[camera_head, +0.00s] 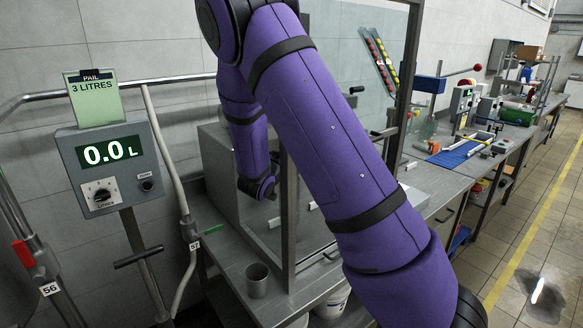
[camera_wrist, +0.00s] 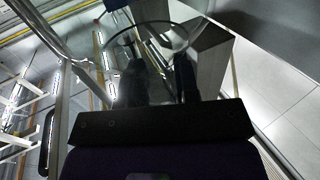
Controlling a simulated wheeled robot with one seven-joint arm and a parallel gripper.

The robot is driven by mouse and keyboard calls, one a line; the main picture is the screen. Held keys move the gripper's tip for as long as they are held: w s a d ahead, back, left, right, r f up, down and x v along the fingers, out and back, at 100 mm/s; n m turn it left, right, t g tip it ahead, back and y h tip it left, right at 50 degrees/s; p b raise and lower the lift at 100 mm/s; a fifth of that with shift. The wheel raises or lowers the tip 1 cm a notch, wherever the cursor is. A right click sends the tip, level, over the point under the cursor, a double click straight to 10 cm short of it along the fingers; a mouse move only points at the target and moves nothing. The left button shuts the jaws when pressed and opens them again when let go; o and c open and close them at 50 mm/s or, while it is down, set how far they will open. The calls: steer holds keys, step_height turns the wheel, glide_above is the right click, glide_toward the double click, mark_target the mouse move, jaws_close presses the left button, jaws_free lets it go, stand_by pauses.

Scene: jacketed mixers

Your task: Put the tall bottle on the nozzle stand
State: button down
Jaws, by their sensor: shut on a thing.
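My gripper (camera_wrist: 158,78) shows in the wrist view as two dark fingers, shut on a clear see-through thing with a round rim (camera_wrist: 201,27). It looks like the tall bottle; its full shape and lower part cannot be made out. In the head view my purple arm crosses the middle and bends down over the grey bench; my gripper and the held thing cannot be made out there. I cannot pick out the nozzle stand with certainty in either view.
A metal cup (camera_head: 257,281) stands on the near bench (camera_head: 224,254). A dark upright frame post (camera_head: 289,225) rises beside my arm. A display post (camera_head: 112,163) reading 0.0 L stands left. A cluttered bench (camera_head: 440,180) runs back right; the floor (camera_head: 530,215) there is open.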

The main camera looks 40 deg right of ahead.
steer(key=shift+f, duration=1.45)
steer(key=c, duration=0.9)
jaws_free()
steer(key=shift+f, duration=0.15)
steer(key=shift+o, duration=0.2)
steer(key=shift+s+a, duration=0.1)
steer(key=shift+a, duration=0.2)
steer(key=v, duration=1.1)
steer(key=shift+s+a, duration=0.2)
